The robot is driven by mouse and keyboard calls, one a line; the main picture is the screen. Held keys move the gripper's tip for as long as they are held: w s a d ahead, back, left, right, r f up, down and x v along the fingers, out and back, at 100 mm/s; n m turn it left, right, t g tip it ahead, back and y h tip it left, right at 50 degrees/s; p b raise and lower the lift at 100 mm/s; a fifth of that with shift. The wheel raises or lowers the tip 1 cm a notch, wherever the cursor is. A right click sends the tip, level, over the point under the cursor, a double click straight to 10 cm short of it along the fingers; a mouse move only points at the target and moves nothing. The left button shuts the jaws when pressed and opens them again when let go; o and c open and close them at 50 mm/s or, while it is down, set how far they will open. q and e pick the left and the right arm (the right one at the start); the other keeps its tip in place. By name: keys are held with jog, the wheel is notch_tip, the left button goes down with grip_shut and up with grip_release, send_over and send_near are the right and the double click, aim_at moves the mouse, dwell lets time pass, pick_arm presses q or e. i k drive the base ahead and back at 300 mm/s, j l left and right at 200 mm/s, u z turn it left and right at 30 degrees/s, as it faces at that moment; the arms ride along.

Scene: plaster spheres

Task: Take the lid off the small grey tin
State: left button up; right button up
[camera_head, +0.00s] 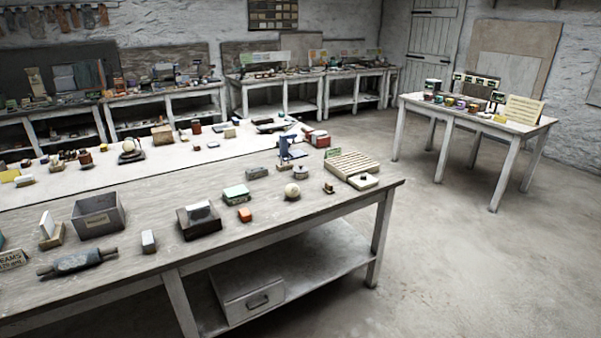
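I cannot single out the small grey tin for certain. A small grey rounded item (300,172) stands near the right end of the long table (330,205), just left of the slatted cream tray (351,163). A low dark grey box (257,173) lies a little to its left. Both are too small to show whether a separate lid is on. Neither of my grippers shows in this view, and nothing is seen touching these items.
A rolling pin (77,262) lies at front left. Open floor (450,260) lies right, before another table (530,125).

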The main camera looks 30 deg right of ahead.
aim_at(299, 169)
jog(key=i+l, duration=0.2)
jog(key=l, duration=0.15)
jog(key=i+l+u, duration=0.1)
jog(key=l, duration=0.25)
jog(key=i+l, duration=0.25)
jog(key=i+l+u, duration=0.1)
jog(key=l, duration=0.35)
jog(key=i+l, duration=0.25)
jog(key=l, duration=0.15)
jog(key=i+l+u, duration=0.1)
jog(key=l, duration=0.25)
jog(key=i+l, duration=0.2)
jog(key=l, duration=0.2)
jog(key=i+l+u, duration=0.1)
jog(key=l, duration=0.25)
jog(key=i+l+u, duration=0.1)
jog(key=i+l, duration=0.7)
